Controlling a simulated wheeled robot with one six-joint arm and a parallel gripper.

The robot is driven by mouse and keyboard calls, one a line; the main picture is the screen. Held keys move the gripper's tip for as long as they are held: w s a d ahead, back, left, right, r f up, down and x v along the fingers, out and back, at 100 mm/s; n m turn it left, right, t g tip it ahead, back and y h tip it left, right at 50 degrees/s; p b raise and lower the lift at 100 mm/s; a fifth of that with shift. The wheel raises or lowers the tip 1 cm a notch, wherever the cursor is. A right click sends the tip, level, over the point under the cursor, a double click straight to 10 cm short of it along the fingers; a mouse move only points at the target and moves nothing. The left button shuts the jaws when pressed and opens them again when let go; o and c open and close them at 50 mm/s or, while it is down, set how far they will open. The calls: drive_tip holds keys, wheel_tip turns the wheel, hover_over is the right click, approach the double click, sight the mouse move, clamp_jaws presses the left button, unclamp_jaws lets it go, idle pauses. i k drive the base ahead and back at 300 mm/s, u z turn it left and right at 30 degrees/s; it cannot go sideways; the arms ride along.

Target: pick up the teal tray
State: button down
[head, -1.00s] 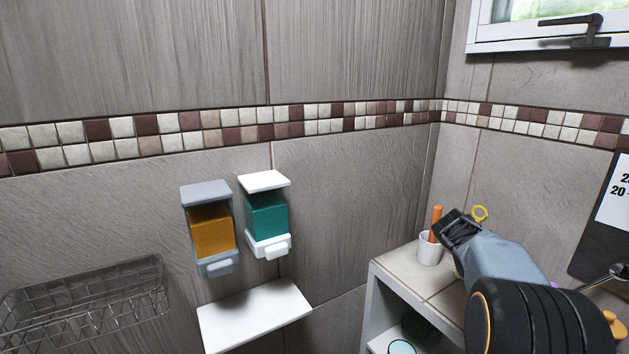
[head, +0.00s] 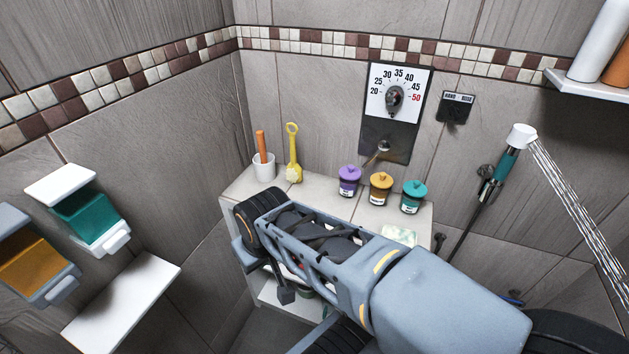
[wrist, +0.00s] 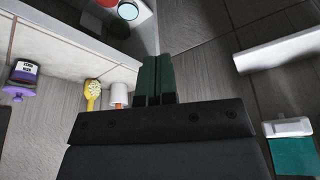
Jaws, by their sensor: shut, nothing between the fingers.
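I cannot pick out a teal tray for certain in either view. My gripper (wrist: 158,78) shows in the wrist view with its two dark green fingers together and nothing between them. The fingers point toward the open front of the tiled cabinet, with floor tiles beyond. Inside that opening a pale blue round thing (wrist: 128,10) with a white rim is partly cut off by the frame edge. In the head view my arm crosses in front of the cabinet (head: 330,198) and hides most of its inside.
On the cabinet top stand a white cup (head: 263,167), a yellow brush (head: 293,160) and purple (head: 349,183), amber (head: 381,190) and teal (head: 413,198) jars. Teal (head: 85,215) and amber (head: 30,262) dispensers and a white shelf (head: 120,308) are on the left wall. A shower (head: 512,150) runs at right.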

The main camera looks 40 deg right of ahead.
sight(408, 237)
drive_tip(key=k, duration=0.6)
drive_tip(key=z, duration=1.1)
